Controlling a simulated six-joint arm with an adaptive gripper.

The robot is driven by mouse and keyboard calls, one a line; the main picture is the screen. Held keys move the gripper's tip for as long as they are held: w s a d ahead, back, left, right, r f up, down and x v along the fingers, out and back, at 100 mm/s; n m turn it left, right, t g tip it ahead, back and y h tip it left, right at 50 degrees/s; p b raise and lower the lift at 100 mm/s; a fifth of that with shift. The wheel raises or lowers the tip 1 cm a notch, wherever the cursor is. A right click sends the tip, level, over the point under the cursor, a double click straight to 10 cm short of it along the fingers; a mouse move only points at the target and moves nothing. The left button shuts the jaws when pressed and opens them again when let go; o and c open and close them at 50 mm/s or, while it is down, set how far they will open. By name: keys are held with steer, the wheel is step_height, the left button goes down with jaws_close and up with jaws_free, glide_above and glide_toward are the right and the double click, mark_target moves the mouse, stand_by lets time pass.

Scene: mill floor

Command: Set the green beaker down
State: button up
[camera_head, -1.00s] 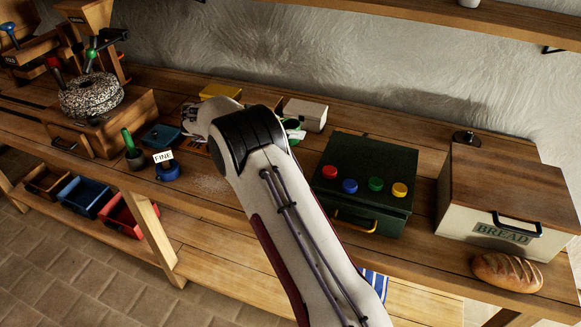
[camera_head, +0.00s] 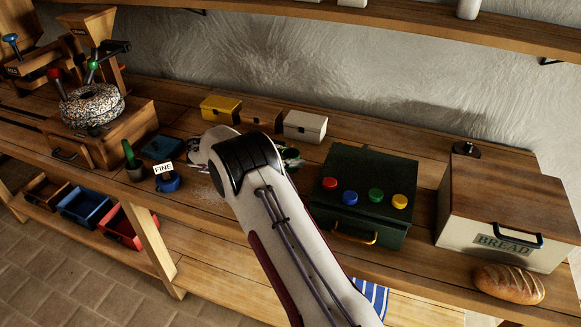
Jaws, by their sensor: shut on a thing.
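A small green and pale piece, which I take to be the green beaker (camera_head: 291,153), shows just right of my wrist, over the middle of the bench. My gripper (camera_head: 288,164) is mostly hidden behind my own arm. Only a small pale and dark part of it shows beside the green piece, and it is shut on the beaker. The beaker's base is hidden, so I cannot tell whether it touches the bench.
A dark green box (camera_head: 364,197) with coloured knobs stands close to the right. Behind are yellow (camera_head: 220,110), wooden (camera_head: 262,116) and white (camera_head: 305,126) boxes. A blue pot labelled FINE (camera_head: 167,182) and a blue tray (camera_head: 162,146) stand left. A bread box (camera_head: 500,215) stands far right.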

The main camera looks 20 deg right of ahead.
steer(key=shift+f, duration=1.85)
steer(key=shift+f, duration=0.15)
steer(key=o, duration=1.3)
steer(key=shift+a+r, duration=0.1)
steer(key=shift+r, duration=0.1)
steer(key=v, duration=1.2)
steer(key=shift+f, duration=0.1)
